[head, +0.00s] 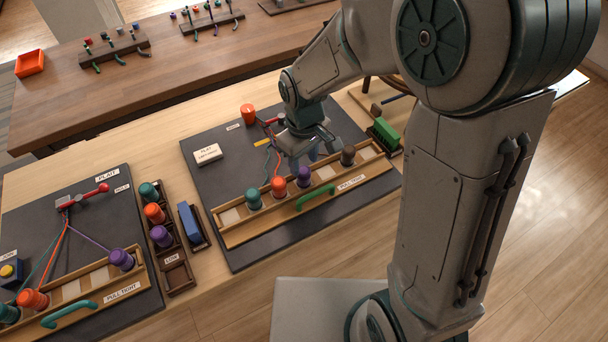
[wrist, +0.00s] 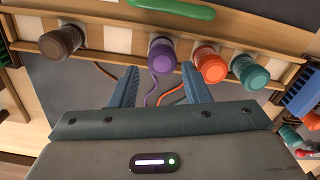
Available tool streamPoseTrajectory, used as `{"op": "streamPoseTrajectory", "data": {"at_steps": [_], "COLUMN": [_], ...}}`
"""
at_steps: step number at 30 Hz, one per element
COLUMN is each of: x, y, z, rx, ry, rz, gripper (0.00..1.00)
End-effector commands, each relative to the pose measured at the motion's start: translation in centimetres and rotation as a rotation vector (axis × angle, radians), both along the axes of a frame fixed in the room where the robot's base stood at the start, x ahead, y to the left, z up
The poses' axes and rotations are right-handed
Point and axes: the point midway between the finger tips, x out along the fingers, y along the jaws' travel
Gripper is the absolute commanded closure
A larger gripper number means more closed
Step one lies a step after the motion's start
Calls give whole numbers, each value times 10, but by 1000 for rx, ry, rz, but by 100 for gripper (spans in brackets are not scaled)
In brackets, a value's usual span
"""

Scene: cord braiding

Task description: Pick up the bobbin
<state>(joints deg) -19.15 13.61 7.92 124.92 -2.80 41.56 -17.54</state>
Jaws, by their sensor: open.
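In the head view, a wooden rack (head: 238,236) on the right-hand dark board holds a teal bobbin (head: 253,198), an orange bobbin (head: 278,187), a purple bobbin (head: 304,176) and a brown bobbin (head: 347,155). My gripper (head: 307,156) is over the board, close to the purple bobbin. In the wrist view, my gripper (wrist: 160,70) is open and empty. The purple bobbin (wrist: 162,56) lies just beyond the gap between the fingertips. The orange bobbin (wrist: 209,65) is beyond the right finger, with the teal bobbin (wrist: 251,71) further right. The brown bobbin (wrist: 61,42) is far left.
A green handle (head: 316,196) is on the rack's front. A caddy (head: 168,236) with spare bobbins stands left of the board. A green block (head: 385,133) sits right of the rack. Cords run across the board beneath my gripper. Another braiding board (head: 90,222) lies at left.

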Motion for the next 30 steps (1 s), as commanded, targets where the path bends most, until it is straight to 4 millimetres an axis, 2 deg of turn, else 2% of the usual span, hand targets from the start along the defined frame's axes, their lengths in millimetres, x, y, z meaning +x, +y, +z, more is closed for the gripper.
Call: {"op": "streamPoseTrajectory", "data": {"at_steps": [6,9,18,22,30], "x": [-4,-4,-3,-3,-3], "y": [1,1,1,1,1], "z": [-33,-42,-46,-46,-46], "rx": [-2,-1,-1,-1,-1], "ry": [5,3,1,1,1], "rz": [3,2,1,1,1], "gripper": [57,57,57,92,92]}}
